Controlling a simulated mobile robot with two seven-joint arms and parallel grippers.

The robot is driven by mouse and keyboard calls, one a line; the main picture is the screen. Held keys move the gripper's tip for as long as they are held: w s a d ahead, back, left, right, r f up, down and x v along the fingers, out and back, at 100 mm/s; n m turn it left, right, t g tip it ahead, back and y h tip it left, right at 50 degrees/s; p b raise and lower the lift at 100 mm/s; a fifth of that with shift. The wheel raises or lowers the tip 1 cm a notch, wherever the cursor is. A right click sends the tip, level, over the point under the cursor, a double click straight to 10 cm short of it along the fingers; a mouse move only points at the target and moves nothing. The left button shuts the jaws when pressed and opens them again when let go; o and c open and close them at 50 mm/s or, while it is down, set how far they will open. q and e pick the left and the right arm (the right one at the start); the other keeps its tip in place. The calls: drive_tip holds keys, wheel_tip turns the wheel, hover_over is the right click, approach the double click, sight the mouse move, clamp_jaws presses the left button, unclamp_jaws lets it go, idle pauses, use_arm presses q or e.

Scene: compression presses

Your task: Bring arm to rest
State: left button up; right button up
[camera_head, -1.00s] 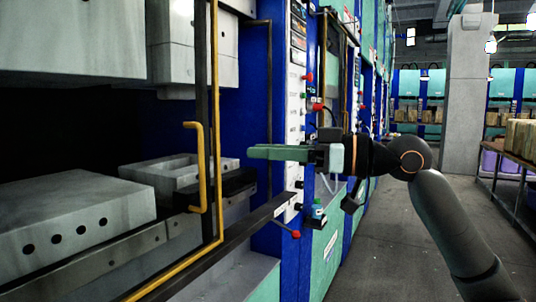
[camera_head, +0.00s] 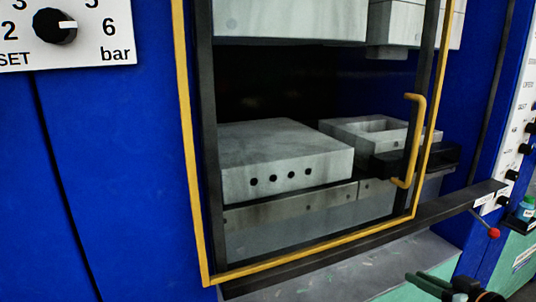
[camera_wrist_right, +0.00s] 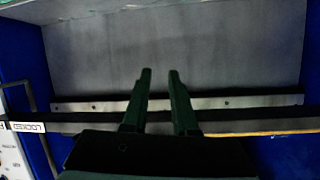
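My right gripper (camera_head: 420,283) is low at the right in the head view, in front of the press's grey lower ledge. Its dark green fingers point left and part of the arm is cut off by the bottom edge. In the right wrist view the two fingers (camera_wrist_right: 160,73) stand apart with nothing between them, against a grey surface (camera_wrist_right: 180,45). The fingers look clear of the yellow handle (camera_head: 411,140) on the yellow-edged door frame (camera_head: 189,150). My left gripper is not in view.
The blue press holds a grey block (camera_head: 285,155) with holes and a hollow grey block (camera_head: 345,130). A dark rail (camera_head: 370,240) runs below the frame. A red-tipped lever (camera_head: 494,233) and a small bottle (camera_head: 526,208) are at the right. A pressure dial (camera_head: 55,26) is top left.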

drive_tip(key=s+a+f+g+h+p, duration=0.1)
drive_tip(key=s+a+f, duration=0.15)
drive_tip(key=f, duration=0.35)
drive_tip(key=s+a+f+g+p, duration=0.1)
drive_tip(key=s+a+f, duration=0.15)
drive_tip(key=f, duration=0.35)
drive_tip(key=s+a+f+g+p, duration=0.1)
drive_tip(key=s+a+f, duration=0.5)
drive_tip(key=s, duration=0.3)
drive_tip(key=s+a+f+g+p, duration=0.1)
drive_tip(key=s+a+f, duration=0.4)
drive_tip(key=s+a, duration=0.3)
drive_tip(key=shift+s+f+n, duration=0.4)
drive_tip(key=shift+s, duration=0.2)
drive_tip(key=shift+p, duration=0.3)
